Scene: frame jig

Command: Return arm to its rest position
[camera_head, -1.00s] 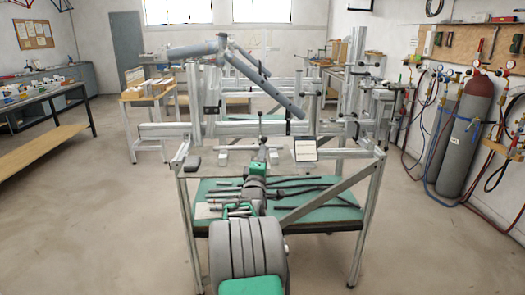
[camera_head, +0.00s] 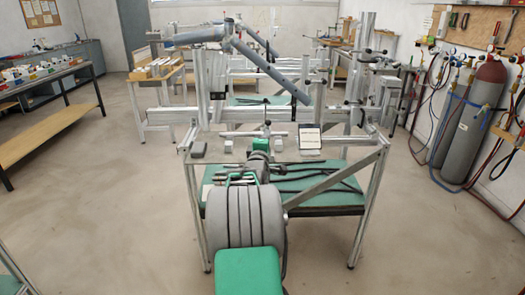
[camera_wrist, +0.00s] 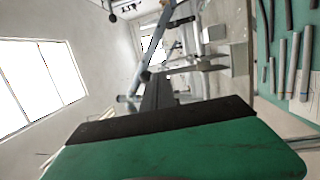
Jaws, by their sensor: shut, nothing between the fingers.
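My arm runs forward from the bottom centre of the head view, with a broad grey link and green parts. My gripper (camera_head: 267,126) is at its far end, small and dark, in front of the jig's crossbar. In the wrist view the dark gripper (camera_wrist: 159,90) points away from the camera beyond a green and black part of my wrist. It looks shut, with nothing visible in it. The jig (camera_head: 160,122) of silver rails carries bluish-grey frame tubes (camera_head: 265,68). I cannot tell whether the gripper touches the jig.
A workbench (camera_head: 372,200) with a green lower shelf and dark tubes stands under my arm. Gas cylinders (camera_head: 470,122) stand right. Floor is open on the left.

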